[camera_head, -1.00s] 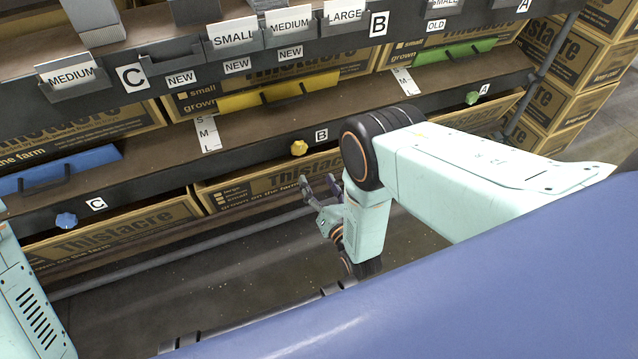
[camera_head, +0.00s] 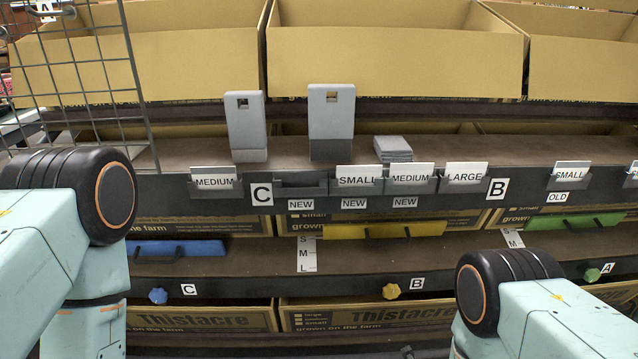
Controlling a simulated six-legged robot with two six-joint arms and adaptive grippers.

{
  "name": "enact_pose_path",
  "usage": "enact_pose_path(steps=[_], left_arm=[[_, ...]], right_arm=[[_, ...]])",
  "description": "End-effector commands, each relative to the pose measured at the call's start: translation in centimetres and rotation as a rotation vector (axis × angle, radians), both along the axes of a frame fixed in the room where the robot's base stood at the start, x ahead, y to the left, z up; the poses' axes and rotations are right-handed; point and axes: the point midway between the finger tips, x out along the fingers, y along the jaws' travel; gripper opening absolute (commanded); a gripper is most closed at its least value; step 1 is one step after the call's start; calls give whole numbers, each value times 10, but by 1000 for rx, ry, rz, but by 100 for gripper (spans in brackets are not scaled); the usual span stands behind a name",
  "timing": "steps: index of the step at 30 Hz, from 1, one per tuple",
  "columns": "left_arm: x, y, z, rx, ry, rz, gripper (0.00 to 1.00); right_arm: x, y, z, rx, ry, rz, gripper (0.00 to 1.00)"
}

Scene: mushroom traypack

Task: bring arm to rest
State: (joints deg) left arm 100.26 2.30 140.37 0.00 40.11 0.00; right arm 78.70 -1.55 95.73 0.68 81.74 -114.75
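My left arm stands at the left edge, with its black joint and pale green link hanging down. Its gripper is below the picture and hidden. My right arm comes in from the lower right, with its black joint in front of the lower shelf edge. Its gripper is not clearly visible; only a small dark shape shows at the bottom edge, and I cannot tell what it is.
A shelf rack fills the view. The upper shelf (camera_head: 205,180) carries two upright grey dispensers (camera_head: 246,140) (camera_head: 331,140), a grey stack (camera_head: 393,150) and label holders. Blue (camera_head: 205,247), yellow (camera_head: 340,231) and green (camera_head: 560,222) handled bars lie below. A wire grid (camera_head: 85,75) stands at left.

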Motion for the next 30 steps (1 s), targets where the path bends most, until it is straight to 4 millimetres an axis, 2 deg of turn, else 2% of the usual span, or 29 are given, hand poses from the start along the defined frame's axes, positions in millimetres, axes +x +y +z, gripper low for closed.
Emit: enact_pose_path(steps=[7,14,21,30], left_arm=[[0,0,0,0,0,0,40],[0,0,0,0,0,0,40],[0,0,0,0,0,0,40],[0,0,0,0,0,0,40]], right_arm=[[-59,-10,-12,418,290,-297,63],[-128,-15,-10,742,516,-682,63],[-208,-17,8,988,675,-1172,63],[-291,-15,43,1123,721,-1728,63]])
